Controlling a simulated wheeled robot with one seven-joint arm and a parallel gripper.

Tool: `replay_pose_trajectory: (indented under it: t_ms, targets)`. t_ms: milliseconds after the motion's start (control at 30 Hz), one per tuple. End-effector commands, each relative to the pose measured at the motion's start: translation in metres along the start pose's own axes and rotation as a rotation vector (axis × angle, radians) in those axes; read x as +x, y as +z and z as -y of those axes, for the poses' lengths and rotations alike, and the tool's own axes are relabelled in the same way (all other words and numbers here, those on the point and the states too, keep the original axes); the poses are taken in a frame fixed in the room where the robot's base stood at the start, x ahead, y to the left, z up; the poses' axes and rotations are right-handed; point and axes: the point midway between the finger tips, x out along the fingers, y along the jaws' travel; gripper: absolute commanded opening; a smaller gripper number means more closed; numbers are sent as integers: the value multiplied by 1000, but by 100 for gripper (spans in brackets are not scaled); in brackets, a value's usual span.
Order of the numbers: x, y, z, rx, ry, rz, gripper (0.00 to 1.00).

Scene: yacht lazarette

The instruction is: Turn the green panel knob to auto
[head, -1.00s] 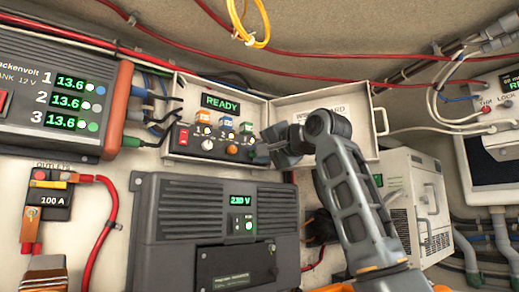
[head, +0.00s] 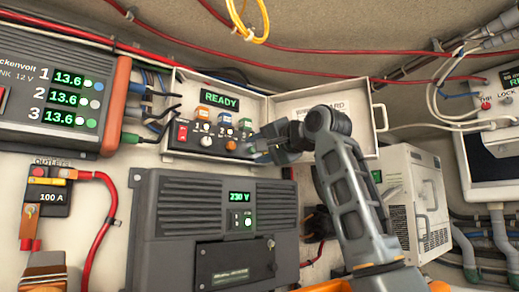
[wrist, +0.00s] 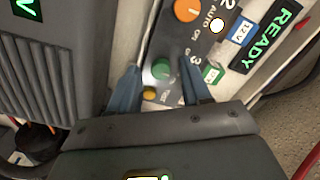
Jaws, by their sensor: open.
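The green knob (wrist: 161,69) sits on the dark face of the control panel, beside the number 3 and a green label (wrist: 212,73). In the wrist view it lies between the two open fingers of my gripper (wrist: 160,72), with a gap on each side. I cannot tell which mark the knob points to. In the head view my gripper (head: 256,150) is at the right part of the panel (head: 218,122), under the READY display, and hides the green knob there.
An orange knob (head: 231,146) and a white knob (head: 207,142) are left of my gripper, with a red switch (head: 182,133) beyond. A small yellow-orange part (wrist: 150,94) is close to the fingers. The open lid (head: 330,110) is behind my wrist; a grey 230 V unit (head: 210,230) is below.

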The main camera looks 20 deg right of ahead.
Motion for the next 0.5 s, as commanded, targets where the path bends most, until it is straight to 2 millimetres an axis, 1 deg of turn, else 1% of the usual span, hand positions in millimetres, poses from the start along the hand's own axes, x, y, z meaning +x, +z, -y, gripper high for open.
replay_pose_trajectory:
  t_ms: [167, 267, 500]
  targets:
    - [-4, 0, 0, -1, -2, 0, 48]
    - [-16, 1, -1, 0, -3, -1, 48]
    - [-56, 1, -2, 0, -2, -2, 48]
